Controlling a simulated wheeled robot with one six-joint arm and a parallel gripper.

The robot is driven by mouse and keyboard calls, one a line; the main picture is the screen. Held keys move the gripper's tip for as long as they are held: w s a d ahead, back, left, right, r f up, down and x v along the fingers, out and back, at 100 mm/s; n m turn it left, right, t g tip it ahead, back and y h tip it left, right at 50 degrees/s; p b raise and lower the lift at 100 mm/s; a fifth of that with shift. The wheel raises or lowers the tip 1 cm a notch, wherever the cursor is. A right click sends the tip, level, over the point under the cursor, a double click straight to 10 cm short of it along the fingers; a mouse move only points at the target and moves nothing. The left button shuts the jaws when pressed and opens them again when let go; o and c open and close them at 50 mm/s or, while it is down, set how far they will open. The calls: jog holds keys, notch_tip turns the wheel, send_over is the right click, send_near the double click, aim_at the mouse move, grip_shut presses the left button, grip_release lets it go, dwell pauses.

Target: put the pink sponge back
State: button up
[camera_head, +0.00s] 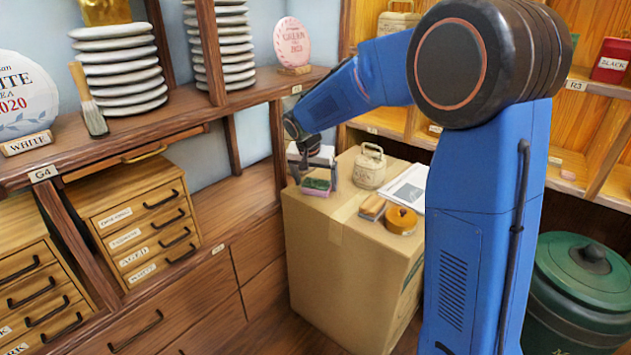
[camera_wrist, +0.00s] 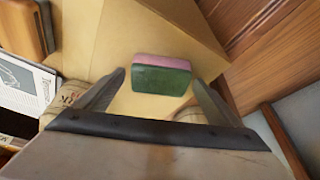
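The sponge (camera_head: 316,187) has a pink layer and a green layer. My gripper (camera_head: 318,180) is over the sponge in the head view. In the wrist view my gripper (camera_wrist: 159,79) is open, one finger on each side of the sponge, with a gap on both sides. Nothing is held.
Shelves with stacked plates (camera_head: 120,72) and drawers (camera_head: 150,225) are left. A green bin (camera_head: 580,285) is right.

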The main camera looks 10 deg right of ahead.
jog(key=v, duration=1.1)
jog(key=s+d+r+n, duration=0.1)
jog(key=s+d+r, duration=0.25)
jog(key=s, duration=0.55)
jog(key=s+d+f+n, duration=0.1)
jog(key=s+d+f, duration=0.1)
jog(key=s, duration=0.8)
jog(key=s+d+f+n+y, duration=0.1)
jog(key=s+d+f+n, duration=0.1)
jog(key=s, duration=0.8)
jog(key=s+d+f+n+t+y, duration=0.1)
jog(key=s+f, duration=0.3)
jog(key=s, duration=0.6)
jog(key=shift+s+d+f+n, duration=0.2)
jog(key=shift+d+f+n, duration=0.15)
jog(key=shift+d+n, duration=0.25)
jog(key=shift+a, duration=0.1)
